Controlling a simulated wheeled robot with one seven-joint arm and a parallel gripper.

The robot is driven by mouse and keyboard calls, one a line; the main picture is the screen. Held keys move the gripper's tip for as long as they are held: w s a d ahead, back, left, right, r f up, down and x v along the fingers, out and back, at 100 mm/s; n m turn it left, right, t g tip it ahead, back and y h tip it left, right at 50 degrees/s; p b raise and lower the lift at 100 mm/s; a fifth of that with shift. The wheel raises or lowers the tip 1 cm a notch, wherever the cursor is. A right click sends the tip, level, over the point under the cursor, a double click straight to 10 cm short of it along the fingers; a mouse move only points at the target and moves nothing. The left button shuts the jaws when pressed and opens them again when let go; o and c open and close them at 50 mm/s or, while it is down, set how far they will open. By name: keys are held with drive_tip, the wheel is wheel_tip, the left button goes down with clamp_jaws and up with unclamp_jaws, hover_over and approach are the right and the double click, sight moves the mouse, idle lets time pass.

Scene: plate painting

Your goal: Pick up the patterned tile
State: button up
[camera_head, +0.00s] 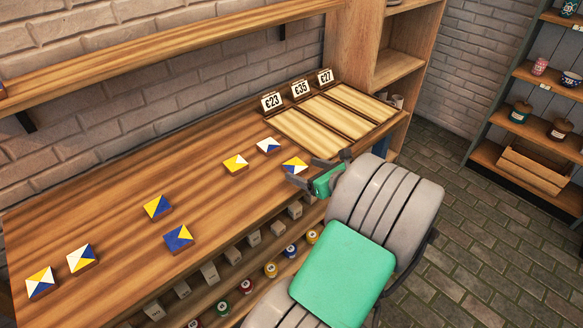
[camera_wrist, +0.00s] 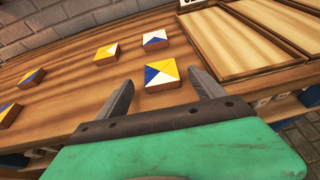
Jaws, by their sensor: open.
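Several square patterned tiles with triangles of yellow, blue and white lie on the wooden counter (camera_head: 120,222). One patterned tile (camera_head: 295,164) lies nearest my gripper (camera_head: 318,171). In the wrist view that tile (camera_wrist: 161,74) sits ahead of and between my two open fingers (camera_wrist: 163,97), apart from both. Two more tiles, one yellow and white (camera_wrist: 106,53) and one white and blue (camera_wrist: 155,40), lie behind it. In the head view, other tiles lie further left, such as a blue and yellow one (camera_head: 178,238). Nothing is held.
A wooden tray with three compartments (camera_head: 325,115) and price cards (camera_head: 299,90) stands at the counter's right end. Shelves under the front edge hold small blocks and paint pots (camera_head: 271,269). A tall wooden cabinet (camera_head: 360,45) rises behind the tray. The counter's middle has bare room.

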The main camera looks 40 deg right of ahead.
sight(297, 166)
drive_tip(key=x, duration=0.4)
drive_tip(key=shift+d, duration=0.1)
drive_tip(key=shift+c, duration=0.6)
drive_tip(key=c, duration=1.3)
drive_tip(key=shift+c, duration=0.6)
drive_tip(key=shift+r, duration=0.2)
